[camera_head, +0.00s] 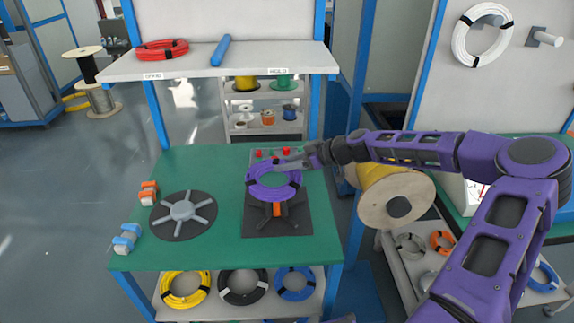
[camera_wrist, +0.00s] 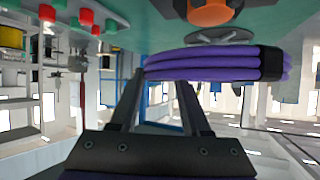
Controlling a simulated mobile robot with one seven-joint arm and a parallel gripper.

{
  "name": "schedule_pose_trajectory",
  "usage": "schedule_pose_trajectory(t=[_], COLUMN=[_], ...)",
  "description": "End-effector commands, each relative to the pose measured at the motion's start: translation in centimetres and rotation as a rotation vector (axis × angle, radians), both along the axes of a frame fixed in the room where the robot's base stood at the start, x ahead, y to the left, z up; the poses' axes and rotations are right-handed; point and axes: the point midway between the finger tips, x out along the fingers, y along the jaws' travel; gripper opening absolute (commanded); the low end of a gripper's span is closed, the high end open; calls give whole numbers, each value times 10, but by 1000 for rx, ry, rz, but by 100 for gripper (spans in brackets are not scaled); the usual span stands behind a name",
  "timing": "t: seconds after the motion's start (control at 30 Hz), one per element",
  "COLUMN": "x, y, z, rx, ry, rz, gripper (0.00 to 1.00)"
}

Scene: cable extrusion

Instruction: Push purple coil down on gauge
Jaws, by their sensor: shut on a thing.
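The purple coil (camera_head: 262,193) with black bands is in my gripper (camera_head: 285,165), at its far edge in the head view. It also shows in the wrist view (camera_wrist: 205,62), across my fingertips. The gauge (camera_head: 296,214) is a dark spoked fixture with an orange centre (camera_head: 277,210), on a dark square plate on the green table. The coil appears held above the gauge and hides its far part. In the wrist view, which looks inverted, the orange centre (camera_wrist: 210,12) shows apart from the coil. My gripper is shut on the coil.
A grey spoked disc (camera_head: 182,210) stands left on the green table (camera_head: 226,255). Orange (camera_head: 149,193) and blue (camera_head: 127,238) small devices sit at the left edge. Red buttons (camera_head: 286,151) are behind the coil. A shelf (camera_head: 200,65) overhangs the back; a large spool (camera_head: 395,200) stands right.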

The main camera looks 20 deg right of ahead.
Motion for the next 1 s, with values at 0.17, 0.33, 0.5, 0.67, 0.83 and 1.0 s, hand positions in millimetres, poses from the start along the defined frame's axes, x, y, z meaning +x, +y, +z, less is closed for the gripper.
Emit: schedule_pose_trajectory(t=[0.17, 0.33, 0.5, 0.67, 0.83, 1.0], x=[1, 0, 0, 0, 1, 1], y=[-3, -2, -2, -2, -2, -2], z=[-6, -18, -34, -45, -47, -47], rx=[4, 4, 4, 3, 3, 3], ry=[2, 2, 2, 2, 1, 1], rz=[17, 16, 17, 16, 16, 15], gripper=[0, 0, 0, 0, 0, 0])
